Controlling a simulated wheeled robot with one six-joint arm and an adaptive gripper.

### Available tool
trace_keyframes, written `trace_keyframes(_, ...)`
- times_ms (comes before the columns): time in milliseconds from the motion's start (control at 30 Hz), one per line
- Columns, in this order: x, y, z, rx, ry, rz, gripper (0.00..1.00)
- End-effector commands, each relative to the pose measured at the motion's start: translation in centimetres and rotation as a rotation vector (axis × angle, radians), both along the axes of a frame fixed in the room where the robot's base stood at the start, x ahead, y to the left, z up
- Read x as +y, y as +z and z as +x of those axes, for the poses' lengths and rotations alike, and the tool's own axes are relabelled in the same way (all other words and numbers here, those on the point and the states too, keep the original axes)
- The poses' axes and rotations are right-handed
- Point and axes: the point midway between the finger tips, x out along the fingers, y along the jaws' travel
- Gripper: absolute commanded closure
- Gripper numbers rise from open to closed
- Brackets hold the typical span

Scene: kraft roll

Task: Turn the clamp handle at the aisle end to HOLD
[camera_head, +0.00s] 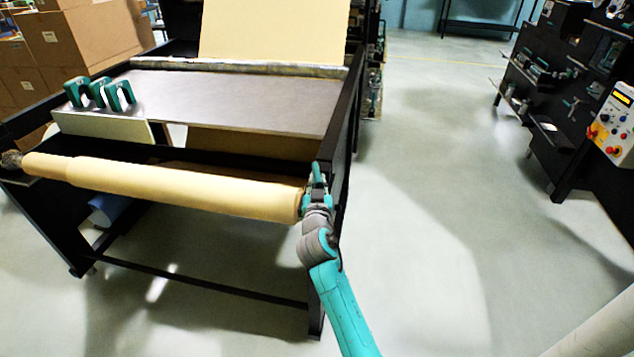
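A long roll of kraft paper (190,186) lies across the front of a black-framed table (240,100). My gripper (315,174) is at the roll's right end, against the frame's right side, at the end of my teal arm. The clamp handle is not clearly visible; my gripper and wrist cover that end of the roll. I cannot make out any HOLD marking. Whether the fingers are open or shut on something is too small to tell.
Teal-handled tools (99,93) stand at the table's left. Cardboard boxes (80,40) are stacked behind it. The aisle floor (430,180) to the right is clear. A dark machine with a control panel (612,125) stands at the far right.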

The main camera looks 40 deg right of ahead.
Motion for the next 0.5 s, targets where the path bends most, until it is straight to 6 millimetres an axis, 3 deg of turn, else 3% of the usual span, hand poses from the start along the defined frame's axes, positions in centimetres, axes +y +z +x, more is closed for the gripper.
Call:
trace_keyframes(267, 0.08, 0.3, 0.12, -0.004, -0.006, -0.002, 1.0)
trace_keyframes(500, 0.21, 0.32, 0.3, -0.004, -0.11, -0.002, 1.0)
